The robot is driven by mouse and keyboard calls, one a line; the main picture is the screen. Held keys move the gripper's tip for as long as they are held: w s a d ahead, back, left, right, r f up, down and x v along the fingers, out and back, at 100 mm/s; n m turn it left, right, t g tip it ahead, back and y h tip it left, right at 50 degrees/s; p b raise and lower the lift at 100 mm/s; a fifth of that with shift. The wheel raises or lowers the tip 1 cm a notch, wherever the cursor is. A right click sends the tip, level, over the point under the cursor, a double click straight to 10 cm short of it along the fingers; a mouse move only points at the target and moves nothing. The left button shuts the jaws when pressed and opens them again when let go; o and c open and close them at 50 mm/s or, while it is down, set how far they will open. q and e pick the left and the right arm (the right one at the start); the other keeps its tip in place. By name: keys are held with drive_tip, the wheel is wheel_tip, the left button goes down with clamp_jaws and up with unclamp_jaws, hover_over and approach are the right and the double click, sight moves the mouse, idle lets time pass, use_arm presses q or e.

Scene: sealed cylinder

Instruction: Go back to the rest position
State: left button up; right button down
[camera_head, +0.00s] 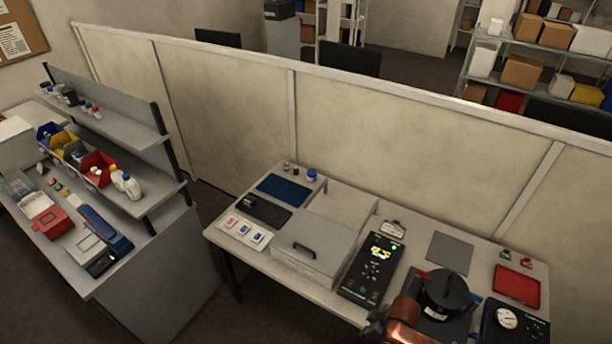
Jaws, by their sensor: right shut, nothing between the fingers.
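My right gripper (398,318) shows at the bottom edge of the head view as a copper-coloured and dark shape, partly cut off by the frame. It is shut and empty. It is just left of a black lidded cylinder (446,296), overlapping its lower left side in the picture; I cannot tell whether they touch. The cylinder stands upright on the bench, with a red part at its left and a blue part at its right. My left gripper is not in view.
The white bench (222,247) carries a lidded grey box (315,247), a black control panel (372,267), a grey pad (450,253), a red tray (517,287) and a gauge box (506,319). A partition (380,130) stands behind. A side bench (165,245) is at left.

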wheel_tip(320, 180, up, 3)
drive_tip(key=s+a+m+t+y, duration=0.1)
drive_tip(key=s+a+m+t, duration=0.1)
drive_tip(key=s+a+m, duration=0.1)
drive_tip(key=s+d+r+m+h, duration=0.15)
drive_tip(key=s+d+m, duration=0.25)
drive_tip(key=s+d, duration=0.4)
drive_tip(key=s+d+r+m+h, duration=0.1)
drive_tip(key=s+d+m+h, duration=0.25)
drive_tip(key=s+d, duration=0.45)
wheel_tip(320, 180, down, 41)
drive_tip(key=d+g+b, duration=0.1)
drive_tip(key=b, duration=0.9)
use_arm(q)
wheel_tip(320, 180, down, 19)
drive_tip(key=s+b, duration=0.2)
drive_tip(key=b, duration=0.6)
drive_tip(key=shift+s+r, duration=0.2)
use_arm(e)
drive_tip(key=s+f, duration=0.9)
drive_tip(key=f, duration=0.3)
drive_tip(key=s+f+g+y, duration=0.1)
drive_tip(key=s+f, duration=0.9)
drive_tip(key=f, duration=0.3)
drive_tip(key=shift+g, duration=0.3)
